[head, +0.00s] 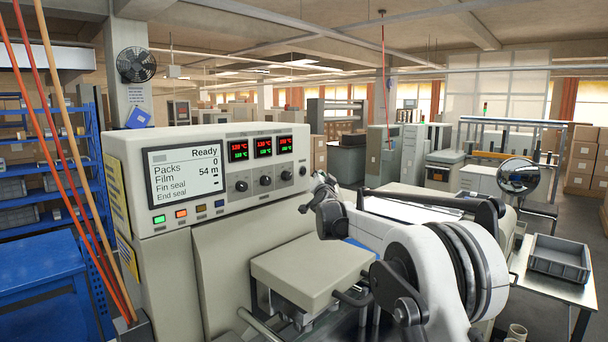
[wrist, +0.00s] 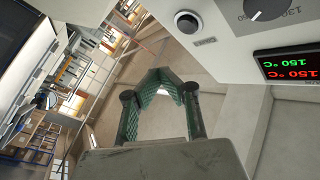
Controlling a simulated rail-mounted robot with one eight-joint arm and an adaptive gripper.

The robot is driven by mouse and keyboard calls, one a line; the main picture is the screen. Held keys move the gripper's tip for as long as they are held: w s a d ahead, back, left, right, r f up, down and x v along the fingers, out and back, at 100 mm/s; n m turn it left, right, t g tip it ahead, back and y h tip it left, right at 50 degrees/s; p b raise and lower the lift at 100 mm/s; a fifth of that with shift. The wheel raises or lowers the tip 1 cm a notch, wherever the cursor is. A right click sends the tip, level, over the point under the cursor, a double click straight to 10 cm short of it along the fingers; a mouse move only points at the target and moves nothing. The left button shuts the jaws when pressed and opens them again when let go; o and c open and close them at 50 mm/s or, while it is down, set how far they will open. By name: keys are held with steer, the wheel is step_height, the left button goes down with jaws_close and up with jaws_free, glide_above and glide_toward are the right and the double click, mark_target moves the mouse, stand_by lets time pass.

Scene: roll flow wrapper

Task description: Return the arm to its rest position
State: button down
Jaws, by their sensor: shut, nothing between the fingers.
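My gripper (wrist: 162,84) shows in the wrist view with its green-padded fingers closed together at the tips and nothing between them. In the head view my arm reaches forward from the lower right, with its dark end (head: 326,196) in front of the right part of the wrapper's control panel (head: 222,176). In the wrist view the panel's pale face, with a knob and a red and green temperature readout (wrist: 287,66), fills the upper right close beside the fingers. The screen (head: 185,175) reads "Ready", Packs 0, Film 54 m.
A pale box-shaped cover (head: 312,268) lies below my arm. A grey crate (head: 559,258) stands on a side table at the right. A round dark mirror-like disc (head: 518,178) stands behind. Blue shelving (head: 40,170) and slanted red and tan poles are at the left.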

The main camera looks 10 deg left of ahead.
stand_by(0.4)
steer(key=s+d+n+g+b, duration=0.15)
steer(key=s+d, duration=0.35)
steer(key=s, duration=0.5)
steer(key=s+d+n+g+y+b, duration=0.15)
steer(key=s+d, duration=0.35)
steer(key=s, duration=0.5)
steer(key=s+d+n+g+b, duration=0.1)
steer(key=s+d+n+g, duration=0.3)
steer(key=s, duration=0.6)
steer(key=s+d+f+g+h+b, duration=0.1)
steer(key=s+d+f, duration=0.4)
steer(key=s, duration=0.8)
steer(key=s+d+f+m+g+h+b, duration=0.1)
steer(key=s+d+f, duration=0.4)
steer(key=s+f, duration=0.7)
steer(key=s+d+f+g+h+b, duration=0.2)
steer(key=s+d+f, duration=0.3)
steer(key=s+f, duration=0.4)
steer(key=s+g, duration=0.1)
steer(key=s, duration=0.5)
steer(key=shift+s+d+f, duration=0.15)
steer(key=shift+d, duration=0.2)
steer(key=shift+h, duration=0.25)
